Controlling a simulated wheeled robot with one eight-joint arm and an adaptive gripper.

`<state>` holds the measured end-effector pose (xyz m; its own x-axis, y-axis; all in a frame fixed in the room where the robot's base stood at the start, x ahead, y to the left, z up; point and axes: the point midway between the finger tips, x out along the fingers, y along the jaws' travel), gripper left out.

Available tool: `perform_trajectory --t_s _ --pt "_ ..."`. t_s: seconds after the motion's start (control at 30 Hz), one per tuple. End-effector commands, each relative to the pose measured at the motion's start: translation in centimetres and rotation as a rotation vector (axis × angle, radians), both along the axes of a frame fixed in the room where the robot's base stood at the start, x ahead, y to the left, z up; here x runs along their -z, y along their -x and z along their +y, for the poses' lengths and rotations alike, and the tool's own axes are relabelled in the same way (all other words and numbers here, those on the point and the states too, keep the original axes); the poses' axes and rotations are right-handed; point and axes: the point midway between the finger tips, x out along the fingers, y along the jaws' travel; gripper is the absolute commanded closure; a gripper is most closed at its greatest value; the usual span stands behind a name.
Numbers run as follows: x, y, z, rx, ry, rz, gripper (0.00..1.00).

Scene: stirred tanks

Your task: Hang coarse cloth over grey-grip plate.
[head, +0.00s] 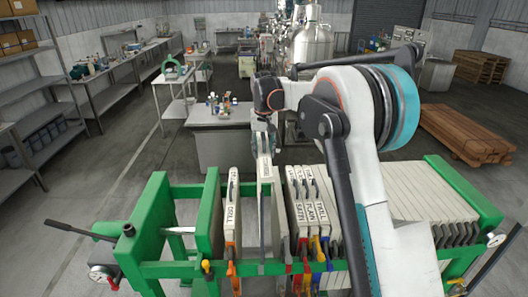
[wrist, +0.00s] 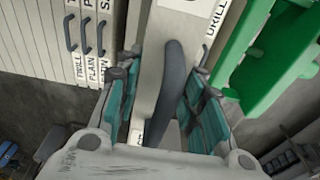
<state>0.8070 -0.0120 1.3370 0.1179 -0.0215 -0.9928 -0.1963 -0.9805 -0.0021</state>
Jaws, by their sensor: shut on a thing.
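My gripper (head: 264,140) is over the green press frame. In the wrist view its teal fingers (wrist: 168,110) are on both sides of a dark curved handle (wrist: 172,75), shut on it. The handle is on a pale upright panel (head: 266,188) with a white label I cannot read. A grey grip (head: 262,246) shows low in line with this panel. I cannot tell whether panel and grip are one piece. No label reading coarse is legible.
Left of it stands a DRILL-labelled panel (head: 232,205) with an orange grip below. A row of pale plates (head: 430,195) fills the right. Green end plates (head: 158,215) bound the left.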

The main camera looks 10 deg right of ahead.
Motion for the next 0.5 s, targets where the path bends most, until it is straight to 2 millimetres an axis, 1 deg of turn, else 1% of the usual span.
perform_trajectory --t_s 0.5 --pt "-0.1 -4.1 -0.8 0.000 0.000 0.000 1.00"
